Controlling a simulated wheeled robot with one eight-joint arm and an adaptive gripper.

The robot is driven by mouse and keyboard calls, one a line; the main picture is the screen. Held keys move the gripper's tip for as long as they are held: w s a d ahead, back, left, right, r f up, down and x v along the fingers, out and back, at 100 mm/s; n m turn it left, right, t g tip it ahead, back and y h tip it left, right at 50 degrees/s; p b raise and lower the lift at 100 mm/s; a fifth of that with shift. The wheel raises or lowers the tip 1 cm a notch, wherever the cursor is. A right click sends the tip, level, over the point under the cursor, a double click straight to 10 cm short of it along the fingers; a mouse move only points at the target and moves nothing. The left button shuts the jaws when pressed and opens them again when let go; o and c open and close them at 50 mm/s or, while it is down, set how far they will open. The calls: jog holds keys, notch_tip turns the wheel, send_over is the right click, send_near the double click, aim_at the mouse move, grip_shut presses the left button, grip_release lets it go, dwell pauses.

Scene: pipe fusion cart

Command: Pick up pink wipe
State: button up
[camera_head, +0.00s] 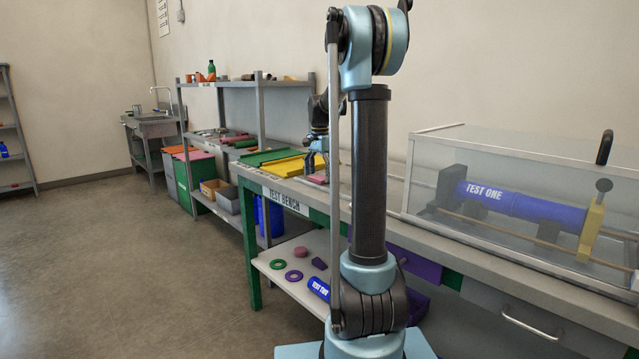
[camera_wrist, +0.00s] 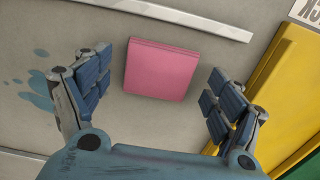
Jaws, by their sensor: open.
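The pink wipe (camera_wrist: 160,70) is a flat, folded pink square lying on the grey bench top in the wrist view. My gripper (camera_wrist: 160,97) is open, with one finger to the left of the wipe and one to the right. Both fingers are apart from the wipe, and nothing is between them except the view of the wipe. In the head view, the wipe (camera_head: 318,179) is a small pink patch on the test bench (camera_head: 284,201), just below my gripper (camera_head: 317,165). My arm hides part of the bench there.
A yellow tray (camera_wrist: 272,98) lies right of the wipe in the wrist view; yellow and green trays (camera_head: 268,157) show in the head view. A pale metal strip (camera_wrist: 185,16) lies beyond the wipe. A clear-walled enclosure (camera_head: 520,150) with a blue pipe stands right on the bench.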

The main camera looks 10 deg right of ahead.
aim_at(320, 177)
jog(key=c, duration=0.9)
jog(key=shift+c, duration=0.2)
notch_tip(320, 177, up, 10)
jog(key=shift+o, duration=0.2)
jog(key=shift+c, duration=0.6)
